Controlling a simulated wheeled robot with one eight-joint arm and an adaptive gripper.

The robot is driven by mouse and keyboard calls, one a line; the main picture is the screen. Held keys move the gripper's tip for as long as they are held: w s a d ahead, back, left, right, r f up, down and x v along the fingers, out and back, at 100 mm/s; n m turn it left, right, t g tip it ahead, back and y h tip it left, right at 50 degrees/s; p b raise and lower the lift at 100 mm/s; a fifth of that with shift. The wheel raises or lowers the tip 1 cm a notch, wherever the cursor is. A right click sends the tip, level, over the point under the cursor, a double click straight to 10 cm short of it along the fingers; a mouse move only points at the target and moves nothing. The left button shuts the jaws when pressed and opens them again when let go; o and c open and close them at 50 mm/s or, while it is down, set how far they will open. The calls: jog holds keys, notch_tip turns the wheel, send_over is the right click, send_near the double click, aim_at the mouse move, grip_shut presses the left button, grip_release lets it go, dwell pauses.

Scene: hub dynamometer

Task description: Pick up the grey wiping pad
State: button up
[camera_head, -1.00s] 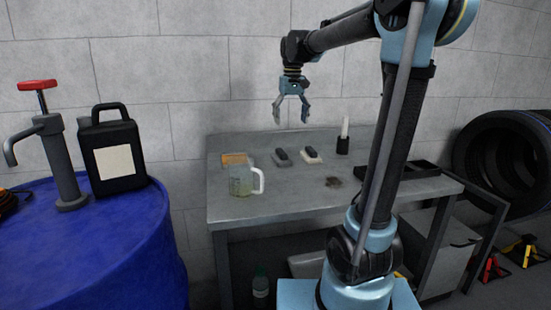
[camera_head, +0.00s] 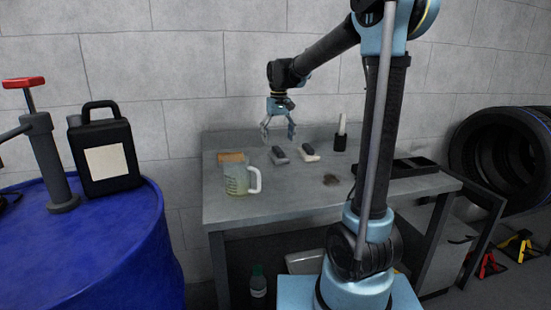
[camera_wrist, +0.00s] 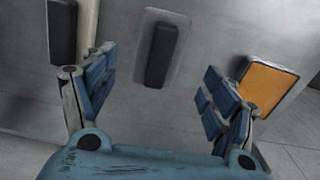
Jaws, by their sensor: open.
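The grey wiping pad (camera_head: 280,157), a flat grey base with a dark handle bar, lies on the back part of the workbench (camera_head: 270,203). In the wrist view the pad (camera_wrist: 162,52) lies between and beyond the fingertips, with its handle running roughly lengthwise away from me. My gripper (camera_head: 278,138) is above the pad, open and empty. In the wrist view its blue-padded fingers (camera_wrist: 160,68) are spread wide on either side, apart from the pad.
A similar cream pad (camera_head: 309,153) lies to the right, close to the left finger in the wrist view. An orange-brown block (camera_head: 231,157) and a clear jug (camera_head: 237,179) stand left. A black holder (camera_head: 340,143), dark stain (camera_head: 331,180) and black tray (camera_head: 400,168) are farther right.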

aim_at(278, 149)
jog(key=shift+f, duration=3.4)
jog(key=shift+w, duration=0.1)
jog(key=c, duration=1.1)
